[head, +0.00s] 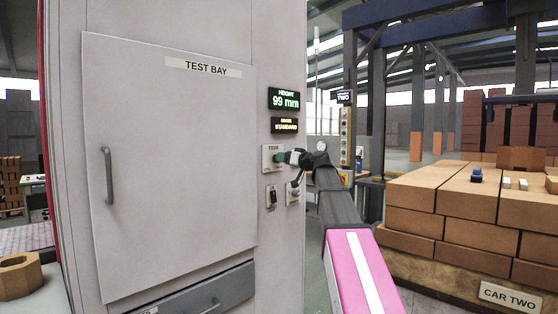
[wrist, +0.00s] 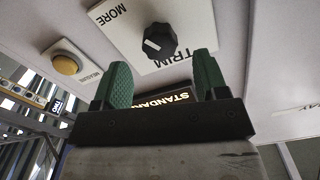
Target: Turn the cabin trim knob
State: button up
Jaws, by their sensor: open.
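The trim knob (wrist: 158,42) is black and ribbed with a white pointer mark, on a white plate (wrist: 118,32) lettered TRIM and MORE. In the wrist view, which is turned over, it lies beyond and between the two green fingertips. My gripper (wrist: 161,64) is open and empty, and its fingers appear apart from the knob. In the head view my gripper (head: 284,158) is at the trim plate (head: 268,152) on the cabinet's right-hand face. There it hides the knob.
The cabinet (head: 170,165) has a TEST BAY door and a drawer (head: 205,295). Lit displays (head: 285,99) sit above the trim plate; a switch (head: 271,197) sits below it. A yellow button (wrist: 67,65) is near the knob.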

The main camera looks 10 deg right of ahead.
jog(key=shift+x, duration=2.2)
jog(key=c, duration=0.9)
